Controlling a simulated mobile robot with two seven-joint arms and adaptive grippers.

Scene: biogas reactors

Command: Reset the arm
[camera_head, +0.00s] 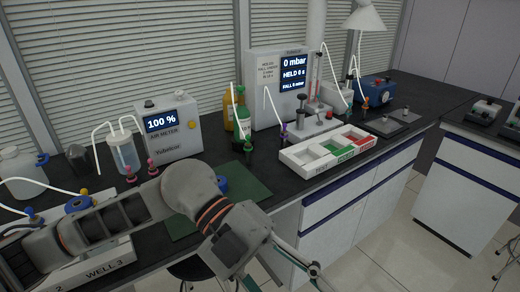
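My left arm comes in from the lower left and reaches across the front of the dark bench (222,152). My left gripper (287,282) hangs past the bench's front edge, over the floor. Its two fingers are spread apart and I see nothing between them. The fingertips run to the bottom edge of the picture. My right gripper is not in view. The arm hides part of a green mat (250,184), a blue ring-shaped item (222,184) and the white rack marked WELL 3 (110,264).
A white tray (290,156) with labelled compartments lies right of the arm. Behind stand the air meter (172,125) reading 100 %, a jar (124,152) with tubes, and a pressure unit (268,95) reading 0 mbar.

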